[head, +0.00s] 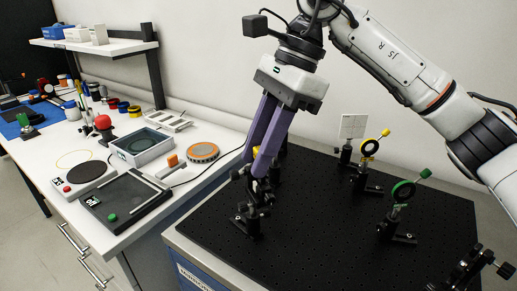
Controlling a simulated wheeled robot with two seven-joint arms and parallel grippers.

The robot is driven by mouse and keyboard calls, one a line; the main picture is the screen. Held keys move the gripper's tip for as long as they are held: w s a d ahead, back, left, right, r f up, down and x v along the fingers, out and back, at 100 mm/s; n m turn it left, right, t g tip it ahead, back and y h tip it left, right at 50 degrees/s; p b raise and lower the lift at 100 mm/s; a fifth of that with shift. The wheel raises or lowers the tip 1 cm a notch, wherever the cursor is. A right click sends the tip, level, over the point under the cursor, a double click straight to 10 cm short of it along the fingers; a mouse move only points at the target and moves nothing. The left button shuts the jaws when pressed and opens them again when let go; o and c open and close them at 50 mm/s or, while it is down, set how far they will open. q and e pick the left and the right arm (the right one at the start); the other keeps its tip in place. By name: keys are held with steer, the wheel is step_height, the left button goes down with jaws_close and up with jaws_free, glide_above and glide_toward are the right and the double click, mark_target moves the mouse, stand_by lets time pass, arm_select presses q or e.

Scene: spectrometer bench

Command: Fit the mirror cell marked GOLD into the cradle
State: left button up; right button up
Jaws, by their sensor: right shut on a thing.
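My right gripper (260,172) reaches down from the top with long purple fingers. It is shut on a small mirror cell at a dark post mount, the cradle (250,218), on the left part of the black breadboard. The fingers hide most of the held cell; a bit of yellow (255,152) shows beside them. I cannot read a GOLD mark or tell how far the cell sits in the cradle. A yellow-ringed cell (369,148) and a green-ringed cell (403,191) stand in other mounts to the right. My left gripper is not in view.
The black breadboard (330,235) has free room in its middle and front. A white card on a post (352,127) stands at the back; dark mounts (465,268) stand at the front right. The white bench (150,215) at left holds trays, a grey box and an orange disc (202,152).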

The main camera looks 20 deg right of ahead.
steer(key=shift+f+b, duration=0.3)
steer(key=shift+f, duration=0.2)
steer(key=shift+r+p, duration=0.75)
steer(key=shift+r, duration=0.1)
steer(key=shift+f, duration=0.1)
